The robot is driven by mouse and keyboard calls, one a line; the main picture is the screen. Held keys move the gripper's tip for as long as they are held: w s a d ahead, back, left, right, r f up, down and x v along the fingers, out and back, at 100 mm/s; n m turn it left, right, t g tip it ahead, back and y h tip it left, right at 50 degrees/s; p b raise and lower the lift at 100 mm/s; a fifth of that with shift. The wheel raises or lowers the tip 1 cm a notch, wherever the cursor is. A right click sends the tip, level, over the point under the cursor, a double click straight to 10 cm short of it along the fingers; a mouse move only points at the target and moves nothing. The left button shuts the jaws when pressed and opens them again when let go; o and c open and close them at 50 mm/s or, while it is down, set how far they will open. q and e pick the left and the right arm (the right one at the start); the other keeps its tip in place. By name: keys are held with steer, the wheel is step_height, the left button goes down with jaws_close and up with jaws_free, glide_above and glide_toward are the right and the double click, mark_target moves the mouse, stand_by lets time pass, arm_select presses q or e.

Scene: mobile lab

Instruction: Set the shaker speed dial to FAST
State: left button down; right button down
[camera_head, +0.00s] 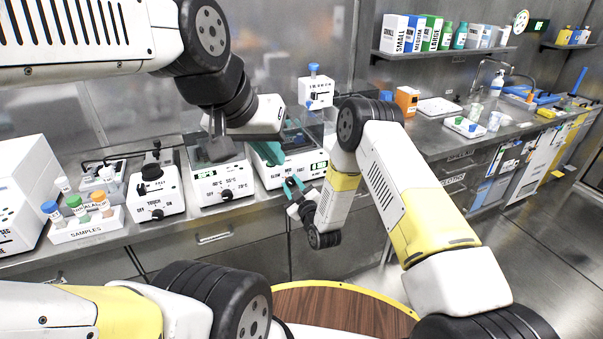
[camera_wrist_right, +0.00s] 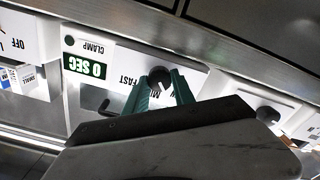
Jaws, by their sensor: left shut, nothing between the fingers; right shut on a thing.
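The shaker (camera_head: 268,178) is a white box on the bench with a green display and a front panel printed SLOW, MED, FAST. In the right wrist view, its black speed dial (camera_wrist_right: 160,77) sits between the teal fingers of my right gripper (camera_wrist_right: 160,85), which is shut on it. In the head view, my right gripper (camera_head: 293,184) is at the shaker's front. My left gripper (camera_head: 270,154) is shut and empty, above the shaker's top near its front.
A temperature block (camera_head: 208,186) with its own knob stands left of the shaker, then a mixer (camera_head: 150,200) marked TOUCH and ON. A SAMPLES rack (camera_head: 85,228) with capped tubes is farther left.

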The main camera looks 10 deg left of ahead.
steer(key=m, duration=0.4)
steer(key=shift+d+m, duration=0.15)
steer(key=shift+m, duration=0.15)
steer(key=m, duration=0.5)
steer(key=shift+f+m, duration=0.1)
steer(key=shift+m, duration=0.2)
steer(key=m, duration=1)
steer(key=shift+f, duration=0.1)
steer(key=c, duration=1.1)
jaws_free()
steer(key=shift+w, duration=0.1)
steer(key=shift+o, duration=0.2)
steer(key=shift+d, duration=0.1)
